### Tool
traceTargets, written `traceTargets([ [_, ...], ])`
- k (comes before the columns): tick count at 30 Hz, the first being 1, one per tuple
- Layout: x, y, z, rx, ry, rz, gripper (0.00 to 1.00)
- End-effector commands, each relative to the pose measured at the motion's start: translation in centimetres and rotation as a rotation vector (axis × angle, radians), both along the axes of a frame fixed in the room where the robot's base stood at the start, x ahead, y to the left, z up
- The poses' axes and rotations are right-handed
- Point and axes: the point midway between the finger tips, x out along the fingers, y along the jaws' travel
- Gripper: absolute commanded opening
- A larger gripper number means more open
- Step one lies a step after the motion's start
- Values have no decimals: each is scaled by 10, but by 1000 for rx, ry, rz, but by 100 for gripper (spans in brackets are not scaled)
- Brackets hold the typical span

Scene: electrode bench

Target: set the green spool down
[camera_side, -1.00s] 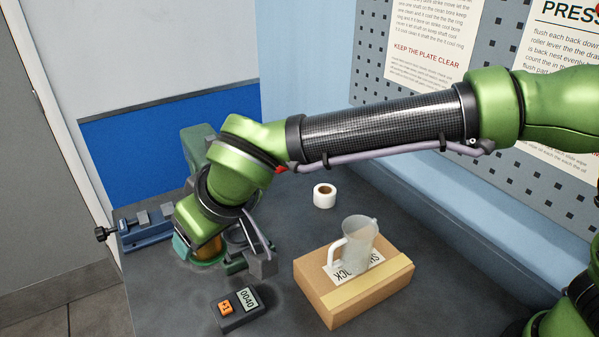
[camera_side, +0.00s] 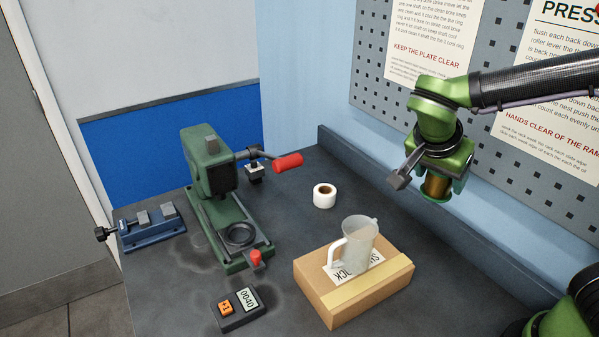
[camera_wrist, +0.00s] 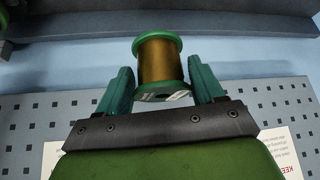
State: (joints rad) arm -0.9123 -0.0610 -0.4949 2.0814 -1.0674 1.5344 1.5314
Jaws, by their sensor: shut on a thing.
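The green spool, with green end flanges and a gold-brown wire winding, shows in the wrist view (camera_wrist: 160,62) between my two teal fingers. In the side view the spool (camera_side: 437,188) hangs under my gripper (camera_side: 436,176), partly hidden by it. My gripper is shut on the spool and holds it in the air at the right, in front of the wall and pegboard. The spool touches nothing else that I can see.
On the dark bench (camera_side: 300,225) stand a green press (camera_side: 215,190) with a red handle, a blue vise (camera_side: 152,228), a counter (camera_side: 240,310), a white tape roll (camera_side: 325,200), and a cardboard box (camera_side: 355,290) bearing a jug (camera_side: 358,243). Bench around the tape roll is clear.

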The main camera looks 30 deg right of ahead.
Motion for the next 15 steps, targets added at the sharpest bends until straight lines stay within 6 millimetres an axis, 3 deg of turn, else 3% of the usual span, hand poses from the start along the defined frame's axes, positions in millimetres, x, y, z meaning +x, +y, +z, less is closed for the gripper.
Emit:
traceTargets([
  [7,-26,-34,-4,1,-2,-185,12],
  [15,-25,-32,-52,-5,4,-171,12],
])
